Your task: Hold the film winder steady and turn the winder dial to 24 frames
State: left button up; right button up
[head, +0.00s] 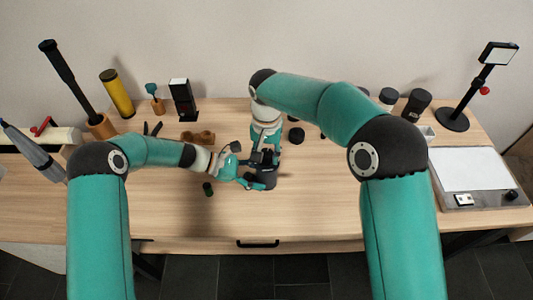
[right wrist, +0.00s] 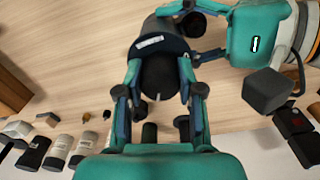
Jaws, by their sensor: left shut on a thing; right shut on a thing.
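The film winder (head: 268,183) is a dark, round body near the middle of the table, partly hidden by my grippers. In the right wrist view its body (right wrist: 153,27) carries a small white label, too small to read. My left gripper (head: 258,178) comes in from the left and is shut on the winder's body; its fingers also show in the right wrist view (right wrist: 190,30). My right gripper (head: 265,157) comes from behind and is shut on the black winder dial (right wrist: 158,78), one finger on each side. A small pale mark shows on the dial's near edge; its setting cannot be read.
A small dark green cylinder (head: 208,189) lies left of the winder. Brown wooden pieces (head: 198,137) and a black box (head: 183,100) stand behind it. A white light pad (head: 470,169) and a lamp (head: 453,120) are at the right. The front tabletop is mostly clear.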

aim_at(267, 152)
pick_arm(q)
jog(key=shift+s, duration=0.1)
pick_arm(e)
jog(key=o, duration=1.2)
jog(key=shift+c, duration=0.2)
notch_tip(267, 152, up, 12)
pick_arm(q)
jog(key=o, duration=0.9)
